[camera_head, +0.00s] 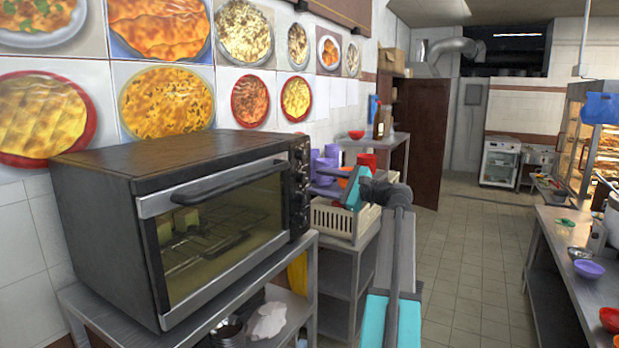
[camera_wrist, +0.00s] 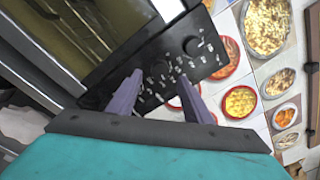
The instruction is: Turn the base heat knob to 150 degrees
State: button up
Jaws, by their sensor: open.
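A black toaster oven (camera_head: 215,205) stands on a metal table at the left in the head view. Its narrow control panel (camera_head: 300,185), right of the glass door, carries several dark knobs. The panel (camera_wrist: 165,85) also shows in the wrist view, with white markings and a round dark knob (camera_wrist: 191,45). I cannot read the markings or tell which knob is the base heat one. My gripper (camera_wrist: 160,76) is open and empty, with its two purple fingers pointing at the panel. In the head view my gripper (camera_head: 320,178) is just right of the panel. I see no contact.
The oven door handle (camera_head: 222,185) sticks out in front of the glass. A cream basket (camera_head: 338,220) and purple cups (camera_head: 330,152) stand behind my gripper. Food pictures (camera_head: 168,100) cover the wall. The tiled floor (camera_head: 470,250) to the right is clear.

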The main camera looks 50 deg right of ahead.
aim_at(305, 179)
jog(key=shift+w+a+p, duration=0.2)
jog(key=shift+w+p, duration=0.1)
jog(key=shift+w, duration=0.8)
jog(key=shift+w+a+p, duration=0.15)
jog(key=shift+w+p, duration=0.1)
jog(key=shift+w, duration=0.8)
jog(key=shift+c, duration=0.3)
jog(key=c, duration=1)
